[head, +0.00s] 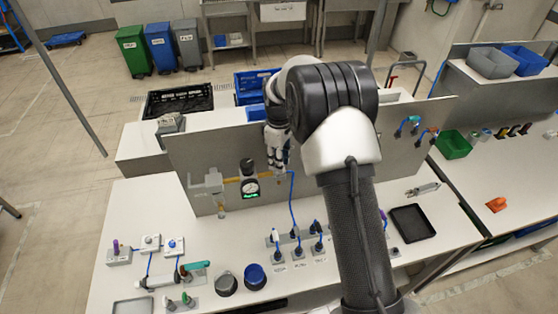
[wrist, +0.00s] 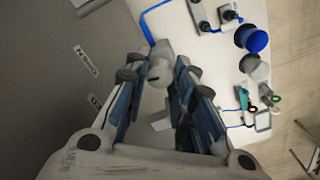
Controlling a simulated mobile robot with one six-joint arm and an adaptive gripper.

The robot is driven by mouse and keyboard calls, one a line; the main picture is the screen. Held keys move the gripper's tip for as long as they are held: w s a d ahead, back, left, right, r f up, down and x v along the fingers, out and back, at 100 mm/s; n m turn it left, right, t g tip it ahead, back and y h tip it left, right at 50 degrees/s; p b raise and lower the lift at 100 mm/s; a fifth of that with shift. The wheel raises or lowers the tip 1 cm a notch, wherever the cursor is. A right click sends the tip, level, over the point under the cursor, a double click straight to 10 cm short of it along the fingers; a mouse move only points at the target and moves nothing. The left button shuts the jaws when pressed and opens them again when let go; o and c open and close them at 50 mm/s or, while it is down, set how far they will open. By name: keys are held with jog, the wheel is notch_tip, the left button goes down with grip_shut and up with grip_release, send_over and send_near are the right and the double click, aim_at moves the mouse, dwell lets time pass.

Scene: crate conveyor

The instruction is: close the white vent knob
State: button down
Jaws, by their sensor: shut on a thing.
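My gripper (head: 277,158) is at the upright grey panel (head: 215,145), at the right end of the brass pipe, and points down along it. In the wrist view, the fingertips (wrist: 155,75) are closed around a small white knob (wrist: 159,66), which I take to be the vent knob. Its sides are partly covered by the fingers. In the head view, the knob is mostly hidden by my gripper. I cannot tell how far the knob is turned.
A round gauge (head: 250,188) with a green display sits left of my gripper. A blue hose (head: 292,205) hangs down from beside it to several plugs on the white bench. A blue round container (head: 256,276) and a black tray (head: 412,223) stand on the bench.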

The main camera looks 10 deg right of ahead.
jog(key=shift+n, duration=1.1)
jog(key=c, duration=1.3)
grip_release()
notch_tip(320, 180, up, 12)
